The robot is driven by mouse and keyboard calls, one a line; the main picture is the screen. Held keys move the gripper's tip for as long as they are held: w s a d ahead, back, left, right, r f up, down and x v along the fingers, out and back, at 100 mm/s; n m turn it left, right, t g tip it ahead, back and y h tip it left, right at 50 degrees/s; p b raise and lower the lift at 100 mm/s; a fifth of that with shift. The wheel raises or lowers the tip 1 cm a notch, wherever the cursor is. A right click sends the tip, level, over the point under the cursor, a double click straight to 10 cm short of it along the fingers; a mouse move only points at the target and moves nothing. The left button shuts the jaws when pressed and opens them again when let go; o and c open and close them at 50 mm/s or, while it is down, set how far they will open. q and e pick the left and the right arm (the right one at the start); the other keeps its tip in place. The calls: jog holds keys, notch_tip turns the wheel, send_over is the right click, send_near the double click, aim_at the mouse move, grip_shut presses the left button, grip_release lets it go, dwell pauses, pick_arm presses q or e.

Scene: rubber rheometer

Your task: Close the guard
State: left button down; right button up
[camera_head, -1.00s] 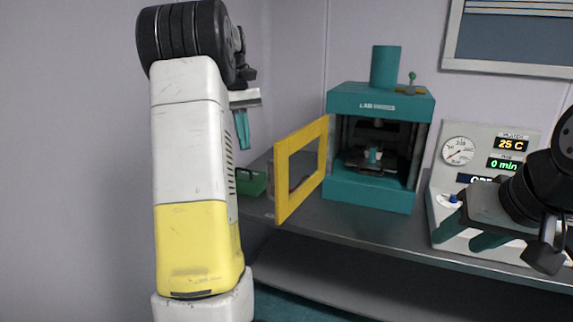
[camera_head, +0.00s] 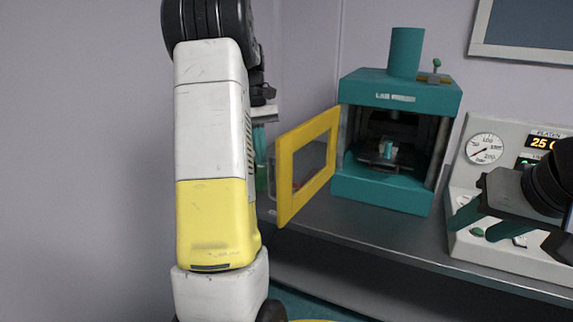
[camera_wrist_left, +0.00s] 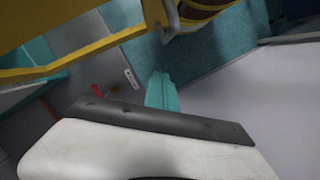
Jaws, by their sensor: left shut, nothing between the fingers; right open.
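The guard (camera_head: 283,185) is a yellow frame with a clear pane, swung open to the left of the teal press (camera_head: 385,196). The press opening is uncovered, with a small teal piece (camera_head: 388,148) inside. My left gripper (camera_head: 261,150) is shut and empty, fingers down, just left of the guard and partly hidden by my own arm. In the left wrist view its teal fingers (camera_wrist_left: 162,92) are together, and a yellow bar (camera_wrist_left: 75,50), likely the guard, crosses the upper left. I cannot tell whether they touch. My right gripper (camera_head: 472,222) is open before the control panel.
The control panel (camera_head: 463,190), with a dial and displays, stands right of the press. The grey bench (camera_head: 350,222) is clear in front of the press. A wall is close on the left. A small red thing (camera_wrist_left: 98,89) shows in the left wrist view.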

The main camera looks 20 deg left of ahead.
pick_arm(q)
jog(key=shift+s+d+f, duration=0.5)
jog(key=shift+s+d, duration=0.3)
jog(key=shift+s+d+f, duration=0.45)
jog(key=shift+s+d, duration=0.35)
jog(key=shift+d, duration=0.15)
